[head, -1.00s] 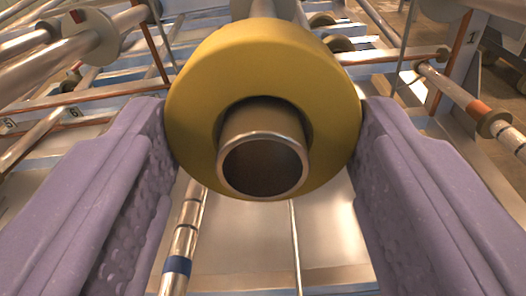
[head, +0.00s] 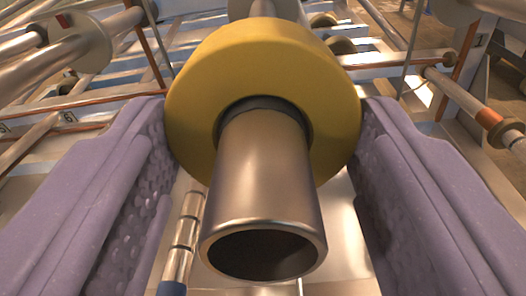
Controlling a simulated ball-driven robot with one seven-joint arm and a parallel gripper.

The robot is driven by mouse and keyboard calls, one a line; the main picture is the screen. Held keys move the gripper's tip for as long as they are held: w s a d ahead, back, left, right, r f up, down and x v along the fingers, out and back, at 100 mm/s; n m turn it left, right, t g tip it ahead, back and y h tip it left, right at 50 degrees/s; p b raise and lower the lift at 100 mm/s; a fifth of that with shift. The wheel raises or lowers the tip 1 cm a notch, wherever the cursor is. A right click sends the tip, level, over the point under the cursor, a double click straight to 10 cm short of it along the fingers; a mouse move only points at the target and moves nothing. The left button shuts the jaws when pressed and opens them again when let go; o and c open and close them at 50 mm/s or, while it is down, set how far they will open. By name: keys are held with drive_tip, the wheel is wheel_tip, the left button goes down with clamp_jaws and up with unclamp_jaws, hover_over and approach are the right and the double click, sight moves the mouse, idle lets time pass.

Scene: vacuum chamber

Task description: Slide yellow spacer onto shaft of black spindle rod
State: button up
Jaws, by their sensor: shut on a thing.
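The yellow spacer (head: 263,62) is a thick ring held upright between the two purple pads of my gripper (head: 263,120). The gripper is shut on it, one pad at each side. A hollow metallic grey-brown shaft (head: 262,165) passes through the spacer's hole and sticks out toward the camera, its open end low in the picture. I take it for the spindle rod's shaft, though it looks metallic rather than black. The spacer is around the shaft, with a dark gap showing at the top of the hole. A grey shaft part also shows behind the spacer (head: 255,9).
Metal rods with round collars (head: 85,42) lie at the upper left. Another rod with an orange band (head: 488,117) is at the right. A thin banded rod (head: 184,235) runs below, beside the shaft. Copper-coloured rails and thin uprights stand behind.

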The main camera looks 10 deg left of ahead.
drive_tip(key=shift+w+f+b, duration=0.15)
drive_tip(key=shift+w+b, duration=0.15)
drive_tip(key=shift+w, duration=1.05)
drive_tip(key=shift+w, duration=0.1)
drive_tip(key=shift+w, duration=0.2)
drive_tip(key=o, duration=1.1)
drive_tip(key=s, duration=0.2)
drive_tip(key=s+p, duration=0.1)
drive_tip(key=s, duration=0.2)
drive_tip(key=s+p, duration=0.1)
drive_tip(key=s, duration=0.1)
drive_tip(key=shift+s+r, duration=0.3)
drive_tip(key=shift+s, duration=0.1)
